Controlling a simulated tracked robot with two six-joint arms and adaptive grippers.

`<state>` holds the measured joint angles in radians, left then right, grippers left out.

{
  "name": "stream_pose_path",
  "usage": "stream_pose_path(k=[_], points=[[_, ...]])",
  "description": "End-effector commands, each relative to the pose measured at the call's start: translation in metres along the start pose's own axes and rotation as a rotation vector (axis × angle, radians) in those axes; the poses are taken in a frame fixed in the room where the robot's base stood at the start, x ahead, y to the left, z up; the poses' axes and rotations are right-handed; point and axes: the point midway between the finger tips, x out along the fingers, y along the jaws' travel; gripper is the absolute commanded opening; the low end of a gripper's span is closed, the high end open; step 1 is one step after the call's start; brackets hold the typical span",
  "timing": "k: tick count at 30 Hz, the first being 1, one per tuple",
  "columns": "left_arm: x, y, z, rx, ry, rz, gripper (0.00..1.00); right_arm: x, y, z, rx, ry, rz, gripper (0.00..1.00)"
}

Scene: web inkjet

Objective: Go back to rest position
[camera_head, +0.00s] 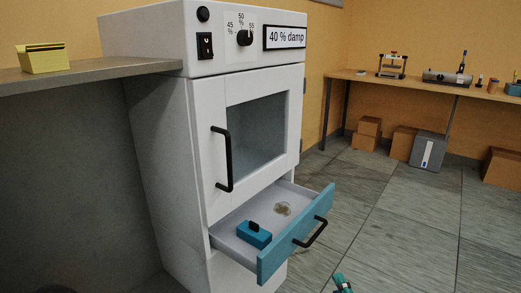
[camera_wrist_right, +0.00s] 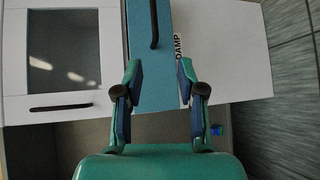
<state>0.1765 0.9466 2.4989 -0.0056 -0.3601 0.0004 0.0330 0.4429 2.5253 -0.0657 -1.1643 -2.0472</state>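My right gripper shows as a small green tip (camera_head: 343,284) at the bottom edge of the head view. In the right wrist view my right gripper (camera_wrist_right: 158,75) is open, its green fingers wide apart with nothing visibly held. The blue drawer front (camera_wrist_right: 150,92) with a black handle (camera_wrist_right: 154,25) shows beyond the fingers; contact cannot be told. My left gripper is in neither view.
A white cabinet (camera_head: 160,110) stands centre-left, its glass door (camera_head: 258,120) shut. Its lower drawer (camera_head: 292,239) is pulled out, holding a blue block (camera_head: 254,235) and a round clear dish (camera_head: 283,209). A yellow box (camera_head: 43,62) sits on the left counter.

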Motion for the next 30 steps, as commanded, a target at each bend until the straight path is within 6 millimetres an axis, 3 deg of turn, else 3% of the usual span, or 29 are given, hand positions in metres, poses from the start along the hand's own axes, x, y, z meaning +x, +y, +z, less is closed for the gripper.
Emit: stream_pose_path(k=[1, 6, 11, 17, 21, 26, 30], points=[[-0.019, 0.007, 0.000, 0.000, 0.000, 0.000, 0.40, -0.003, 0.012, 0.002, 0.002, 0.002, -0.015, 0.39], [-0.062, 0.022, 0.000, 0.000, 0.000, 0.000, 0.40, -0.009, 0.025, 0.001, 0.013, 0.016, -0.085, 0.39], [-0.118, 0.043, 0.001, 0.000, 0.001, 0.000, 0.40, -0.023, 0.028, -0.005, 0.086, 0.048, -0.227, 0.39], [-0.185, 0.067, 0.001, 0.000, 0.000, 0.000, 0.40, -0.056, 0.014, -0.024, 0.375, 0.063, -0.487, 0.39], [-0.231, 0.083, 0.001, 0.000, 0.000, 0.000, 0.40, -0.096, -0.001, -0.045, 0.705, -0.001, -0.735, 0.39], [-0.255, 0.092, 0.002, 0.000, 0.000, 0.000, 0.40, -0.145, -0.028, -0.070, 1.120, -0.199, -1.009, 0.39], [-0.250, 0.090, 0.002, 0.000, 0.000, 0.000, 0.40, -0.176, -0.053, -0.088, 1.431, -0.445, -1.169, 0.39]])
